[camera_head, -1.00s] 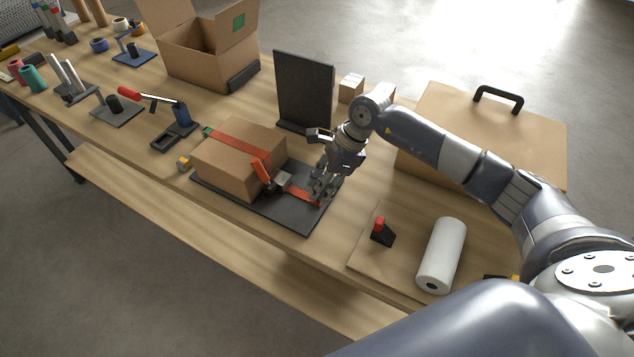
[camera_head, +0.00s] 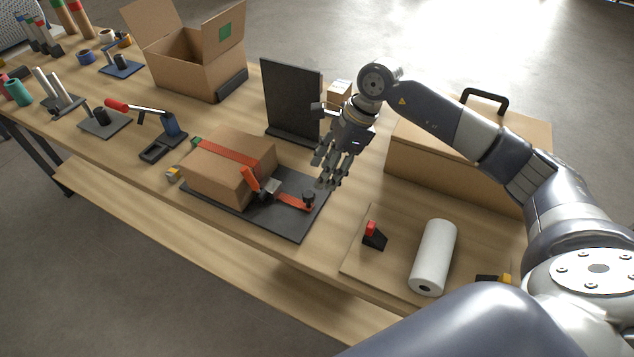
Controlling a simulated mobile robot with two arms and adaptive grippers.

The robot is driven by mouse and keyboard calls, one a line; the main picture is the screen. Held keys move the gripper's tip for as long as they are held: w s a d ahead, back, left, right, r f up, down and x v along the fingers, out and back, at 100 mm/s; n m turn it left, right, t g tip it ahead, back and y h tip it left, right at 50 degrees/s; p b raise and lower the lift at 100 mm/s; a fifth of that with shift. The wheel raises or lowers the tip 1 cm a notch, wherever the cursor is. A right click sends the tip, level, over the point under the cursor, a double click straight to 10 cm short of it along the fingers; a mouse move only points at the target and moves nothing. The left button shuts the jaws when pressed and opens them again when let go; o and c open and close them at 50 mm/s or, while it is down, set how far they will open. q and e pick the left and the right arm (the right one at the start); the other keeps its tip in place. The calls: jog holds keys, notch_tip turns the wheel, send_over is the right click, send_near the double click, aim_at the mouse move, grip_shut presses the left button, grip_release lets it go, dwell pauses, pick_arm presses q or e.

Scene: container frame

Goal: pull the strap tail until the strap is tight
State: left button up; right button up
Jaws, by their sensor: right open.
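A brown box (camera_head: 212,180) sits on a dark base plate (camera_head: 285,225) on the workbench. An orange strap (camera_head: 228,151) runs across the top of the box to a buckle (camera_head: 266,190) at its right side. The strap tail (camera_head: 294,202) lies to the right of the buckle over the plate, its end by a small black knob (camera_head: 309,197). My right gripper (camera_head: 328,180) is open and empty, above and just right of the tail end, apart from it. My left gripper is not in view.
A black upright panel (camera_head: 292,98) stands behind the plate. An open carton (camera_head: 198,72) is at the back left. A tape dispenser (camera_head: 170,124) stands left of the box. A white roll (camera_head: 433,258) and a red-black clip (camera_head: 373,236) lie on a board at the right.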

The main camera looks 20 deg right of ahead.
jog(key=v, duration=0.3)
jog(key=shift+d+r, duration=0.15)
jog(key=shift+r, duration=0.2)
